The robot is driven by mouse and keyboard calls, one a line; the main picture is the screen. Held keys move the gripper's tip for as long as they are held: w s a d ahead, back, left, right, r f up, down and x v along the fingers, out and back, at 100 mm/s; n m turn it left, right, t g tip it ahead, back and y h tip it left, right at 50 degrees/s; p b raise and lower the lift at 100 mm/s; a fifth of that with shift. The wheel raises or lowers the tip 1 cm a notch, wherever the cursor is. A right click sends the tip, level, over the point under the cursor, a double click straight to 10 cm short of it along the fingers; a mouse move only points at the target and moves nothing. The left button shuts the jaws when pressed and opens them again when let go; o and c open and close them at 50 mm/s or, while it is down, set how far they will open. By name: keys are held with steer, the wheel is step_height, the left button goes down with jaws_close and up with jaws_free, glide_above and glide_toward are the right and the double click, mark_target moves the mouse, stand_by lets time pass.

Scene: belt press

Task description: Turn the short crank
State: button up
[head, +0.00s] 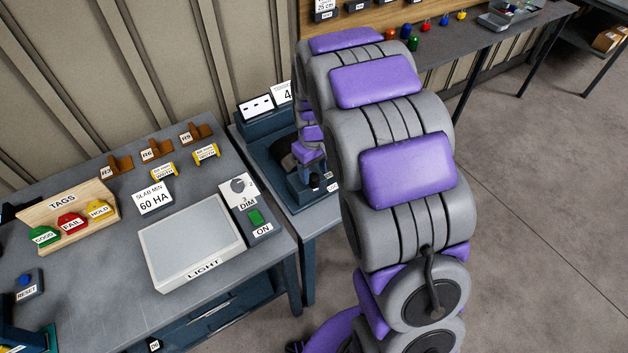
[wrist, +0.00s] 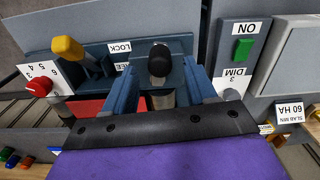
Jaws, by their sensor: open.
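In the wrist view a black rounded knob (wrist: 160,60) on a grey stem stands between the fingers of my gripper (wrist: 160,78). It looks like the handle of the short crank, but the crank's arm and pivot are hidden. My gripper is open, with one blue finger on each side of the knob. I cannot tell whether either finger touches it. In the head view my own arm hides most of the press station (head: 262,133), and the crank cannot be made out there.
Close by in the wrist view are a yellow-handled lever (wrist: 68,48), a red knob (wrist: 39,87) and a LOCK label (wrist: 119,47). The ON/DIM switch box (wrist: 240,55) is to the right. In the head view a light panel (head: 192,240) lies on the left bench.

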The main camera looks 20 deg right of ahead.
mark_target(314, 176)
steer(key=shift+f, duration=2.3)
jaws_close()
